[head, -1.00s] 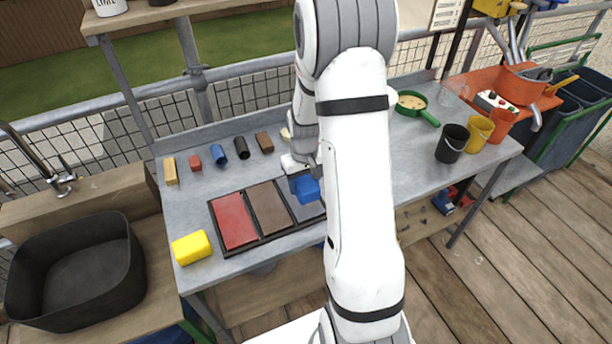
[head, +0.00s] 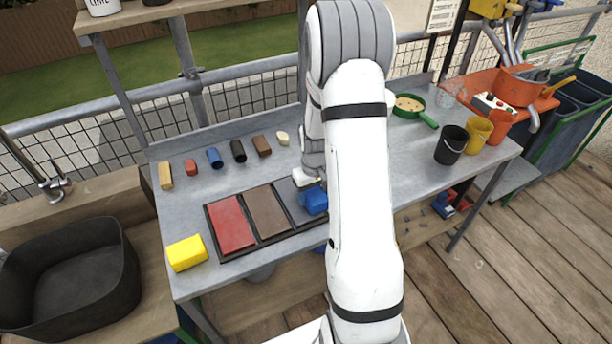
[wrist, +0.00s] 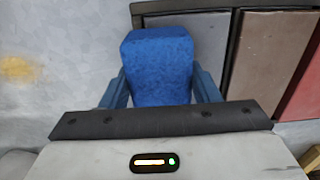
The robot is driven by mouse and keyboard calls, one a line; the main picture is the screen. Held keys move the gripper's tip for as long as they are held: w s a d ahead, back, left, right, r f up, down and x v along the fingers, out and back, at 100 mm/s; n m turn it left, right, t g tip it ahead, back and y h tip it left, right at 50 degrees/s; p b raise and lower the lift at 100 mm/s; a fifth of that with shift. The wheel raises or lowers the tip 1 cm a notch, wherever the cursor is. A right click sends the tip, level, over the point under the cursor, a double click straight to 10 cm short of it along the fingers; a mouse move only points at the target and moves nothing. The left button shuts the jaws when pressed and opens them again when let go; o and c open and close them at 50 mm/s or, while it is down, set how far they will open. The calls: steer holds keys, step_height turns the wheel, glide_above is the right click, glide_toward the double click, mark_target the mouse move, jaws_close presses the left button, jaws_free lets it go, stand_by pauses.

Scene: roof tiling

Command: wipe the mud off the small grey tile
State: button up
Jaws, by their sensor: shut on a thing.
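The small grey tile (head: 287,191) lies in the right compartment of a dark tray (head: 231,257), partly hidden by my arm and gripper. It also shows behind the sponge in the wrist view (wrist: 207,45). My gripper (wrist: 160,92) is shut on a blue sponge (wrist: 158,60), with one finger on each side. In the head view the blue sponge (head: 314,201) is over the front right part of the grey tile. I cannot tell whether it touches the tile. No mud is clear on the visible part of the tile.
A red tile (head: 231,223) and a brown tile (head: 268,211) fill the other compartments. A yellow sponge (head: 187,253) sits at the bench's front left. Several small blocks and cylinders line the back. A yellowish smear (wrist: 16,69) marks the bench beside the tray.

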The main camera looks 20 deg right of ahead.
steer(key=shift+f, duration=0.1)
steer(key=shift+s+a, duration=0.1)
steer(key=shift+a, duration=1.5)
steer(key=r, duration=0.1)
steer(key=r+p, duration=0.1)
steer(key=r, duration=0.2)
steer(key=shift+a, duration=0.35)
steer(key=shift+r+p, duration=1.55)
steer(key=shift+r, duration=0.6)
